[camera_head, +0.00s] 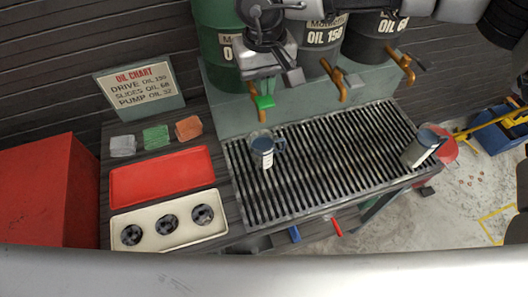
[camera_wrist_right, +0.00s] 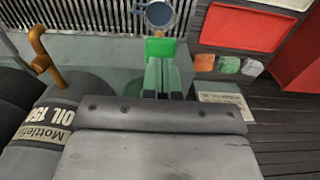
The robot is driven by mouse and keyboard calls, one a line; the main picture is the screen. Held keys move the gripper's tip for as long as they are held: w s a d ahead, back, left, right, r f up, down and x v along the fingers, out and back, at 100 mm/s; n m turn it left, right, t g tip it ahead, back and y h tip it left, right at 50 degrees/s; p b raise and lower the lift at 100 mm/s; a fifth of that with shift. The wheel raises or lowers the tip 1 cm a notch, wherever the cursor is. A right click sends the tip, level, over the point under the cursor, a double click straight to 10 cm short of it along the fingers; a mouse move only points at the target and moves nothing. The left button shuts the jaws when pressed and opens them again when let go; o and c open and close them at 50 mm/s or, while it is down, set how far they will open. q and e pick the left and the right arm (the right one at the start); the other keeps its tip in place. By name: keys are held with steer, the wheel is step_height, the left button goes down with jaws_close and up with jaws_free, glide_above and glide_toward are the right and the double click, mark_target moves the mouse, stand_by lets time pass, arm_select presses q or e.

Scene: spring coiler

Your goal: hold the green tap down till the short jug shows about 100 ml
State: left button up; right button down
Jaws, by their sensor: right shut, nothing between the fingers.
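The green tap (camera_head: 264,101) sticks out below the green drum over the slatted drain tray (camera_head: 340,150). A short jug (camera_head: 263,152) with a white scale strip stands upright on the tray below it. Its level is too small to read. My right gripper (camera_head: 267,86) is shut and empty, right at the green tap; in the right wrist view its fingertips (camera_wrist_right: 162,70) are at the green tap lever (camera_wrist_right: 160,47). I cannot tell whether they press on it. The jug (camera_wrist_right: 159,14) shows just beyond the lever. My left gripper is not in view.
Two more taps, under OIL 150 (camera_head: 336,83) and OIL 68 (camera_head: 400,64), are to the right. Another jug (camera_head: 421,149) is at the tray's right end. A red tray (camera_head: 163,177), a cream tray with round parts (camera_head: 121,218), coloured cloths and an oil chart (camera_head: 140,84) are left.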

mark_target(264, 101)
steer(key=shift+f, duration=0.1)
steer(key=shift+s+f+b, duration=0.1)
steer(key=shift+f+b, duration=1.45)
steer(key=shift+f, duration=0.1)
stand_by(3.1)
step_height(264, 101, up, 7)
steer(key=p, duration=0.3)
steer(key=shift+p, duration=0.35)
